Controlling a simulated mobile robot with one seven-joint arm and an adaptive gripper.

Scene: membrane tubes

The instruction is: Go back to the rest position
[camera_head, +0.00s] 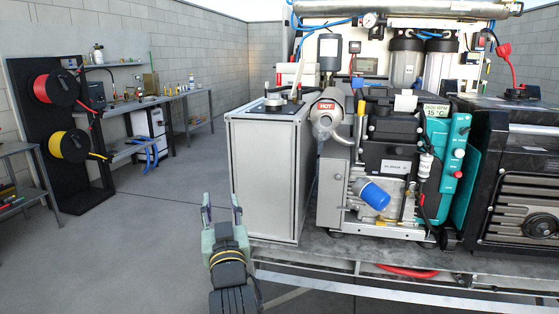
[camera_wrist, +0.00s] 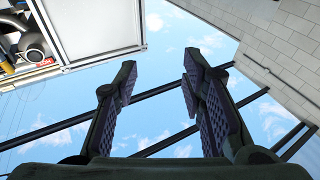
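My gripper (camera_head: 221,207) stands in front of the left front corner of the grey metal cabinet (camera_head: 264,178) in the head view, its fingers pointing upward. In the wrist view my gripper (camera_wrist: 160,78) has its two fingers wide apart with nothing between them. Only sky and dark roof beams show behind the gap. The pale side of a cabinet (camera_wrist: 98,25) is at the upper left of the wrist view, apart from the fingers. From the head view I cannot tell how near the gripper is to the cabinet.
On the bench (camera_head: 300,252) stand a pump unit (camera_head: 380,165) with a HOT label and a black generator (camera_head: 520,180). A steel tube (camera_head: 400,8) and dark filter housings (camera_head: 405,65) are above. Hose reels (camera_head: 55,87) stand at left. The floor (camera_head: 150,240) left of my gripper is clear.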

